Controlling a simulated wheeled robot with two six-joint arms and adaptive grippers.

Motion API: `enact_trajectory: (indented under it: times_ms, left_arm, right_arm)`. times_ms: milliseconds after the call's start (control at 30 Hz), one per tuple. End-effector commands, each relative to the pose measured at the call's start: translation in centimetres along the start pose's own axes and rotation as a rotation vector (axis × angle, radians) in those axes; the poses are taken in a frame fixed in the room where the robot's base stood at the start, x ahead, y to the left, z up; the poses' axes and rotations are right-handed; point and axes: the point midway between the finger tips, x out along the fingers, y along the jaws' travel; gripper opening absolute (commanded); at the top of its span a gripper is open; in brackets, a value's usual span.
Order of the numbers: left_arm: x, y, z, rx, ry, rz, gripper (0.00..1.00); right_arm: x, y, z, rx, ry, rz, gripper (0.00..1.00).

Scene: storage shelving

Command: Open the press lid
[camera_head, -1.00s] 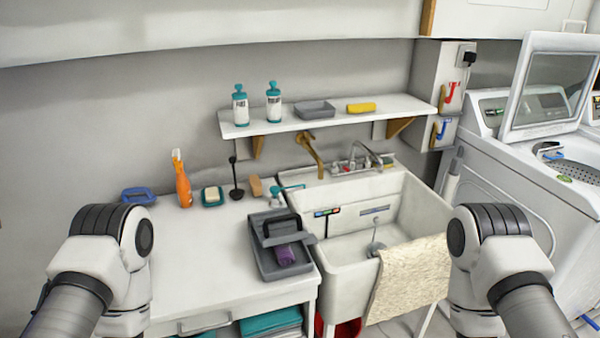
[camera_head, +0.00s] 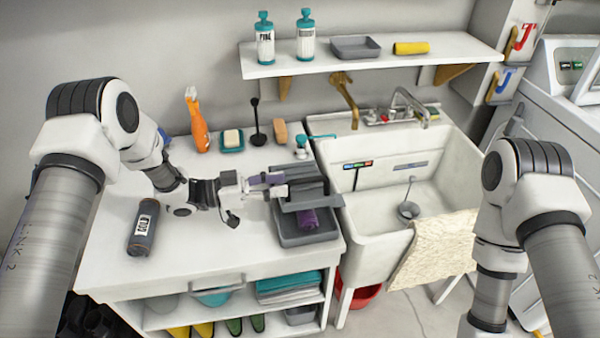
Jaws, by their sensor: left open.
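The press is a dark grey tray-like unit (camera_head: 290,238) on the white counter, left of the sink. Its dark lid (camera_head: 305,190) lies across the back part, and I cannot tell its exact angle. A purple item (camera_head: 307,219) sits in the front of the press. My left gripper (camera_head: 282,184) is open, at the left side of the lid, with its fingers pointing right. It partly hides the lid's left edge, and I cannot tell whether it touches. My right arm comes in at the right, and its gripper is out of view.
A wall shelf (camera_head: 370,57) hangs above. The sink (camera_head: 385,250) is to the right.

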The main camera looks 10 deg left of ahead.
Motion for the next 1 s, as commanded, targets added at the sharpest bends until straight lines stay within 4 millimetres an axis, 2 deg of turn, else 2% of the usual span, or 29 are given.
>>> enact_trajectory:
  times_ms: [100,233,333,567,600,667,700,1000]
  left_arm:
    - [2.5,0.2,-0.2,-0.001,-0.003,0.004,0.41]
    - [4.6,0.1,-0.1,-0.001,-0.003,0.002,0.41]
    - [5.4,0.1,0.0,-0.002,-0.002,0.000,0.41]
    - [5.5,0.0,0.1,-0.002,-0.002,-0.002,0.41]
    - [5.5,0.0,0.1,-0.002,-0.002,-0.002,0.27]
    - [5.5,0.0,0.1,-0.002,-0.002,-0.002,0.06]
    - [5.5,0.0,0.1,-0.002,-0.002,-0.002,0.00]
    - [5.5,-0.1,-0.1,-0.009,-0.003,-0.002,0.00]
  right_arm:
    - [-0.8,0.0,0.0,0.000,-0.001,0.000,0.40]
    - [-1.1,0.0,0.0,0.000,0.000,0.000,0.40]
    - [-1.2,0.0,0.0,0.000,0.001,0.000,0.40]
    - [-1.2,0.0,0.0,0.000,0.000,0.000,0.40]
    - [-1.2,0.0,0.0,0.000,0.000,0.000,0.40]
    - [-1.2,0.0,0.0,0.000,0.000,0.000,0.40]
    - [-1.2,0.0,0.0,0.000,0.000,0.000,0.40]
    - [-1.2,0.0,0.0,0.000,0.000,0.000,0.40]
